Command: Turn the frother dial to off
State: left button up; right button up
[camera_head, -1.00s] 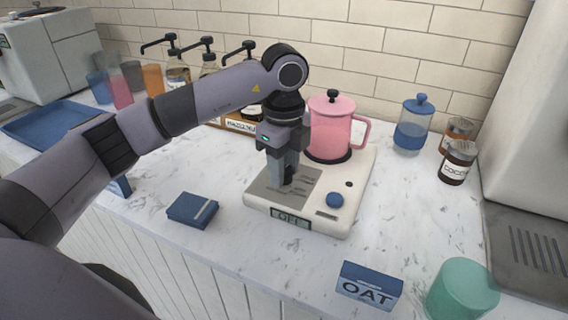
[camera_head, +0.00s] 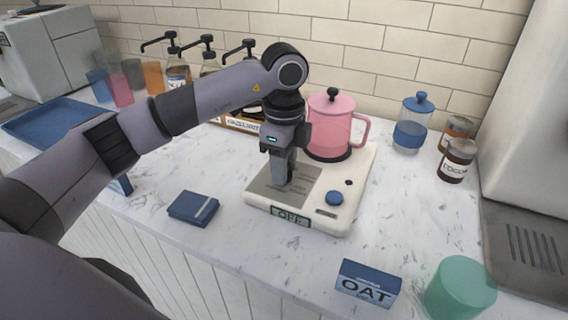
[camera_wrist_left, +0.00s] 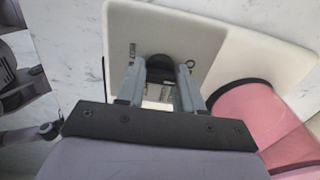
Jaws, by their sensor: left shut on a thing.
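The frother is a cream base (camera_head: 350,212) with a grey plate on its left part and a lidded pink jug (camera_head: 328,135) on its back. My left gripper (camera_head: 285,181) points straight down over the grey plate. In the left wrist view its two fingers (camera_wrist_left: 164,82) are shut on a dark round dial (camera_wrist_left: 172,66), one on each side. The dial is mostly hidden by the fingers in the head view. The small front display (camera_head: 290,217) appears to read OFF. My right gripper is out of view.
A blue knob (camera_head: 334,198) sits on the base right of the plate. A dark blue box (camera_head: 193,208) lies to the left. An OAT carton (camera_head: 368,284) and green cup (camera_head: 460,288) stand at the front right. Jars (camera_head: 456,160) are behind. Counter between them is clear.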

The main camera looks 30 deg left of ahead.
pick_arm(q)
jog(key=o, duration=1)
jog(key=shift+r, duration=0.1)
jog(key=shift+o, duration=0.2)
notch_tip(320, 180, up, 7)
jog(key=shift+r, duration=0.1)
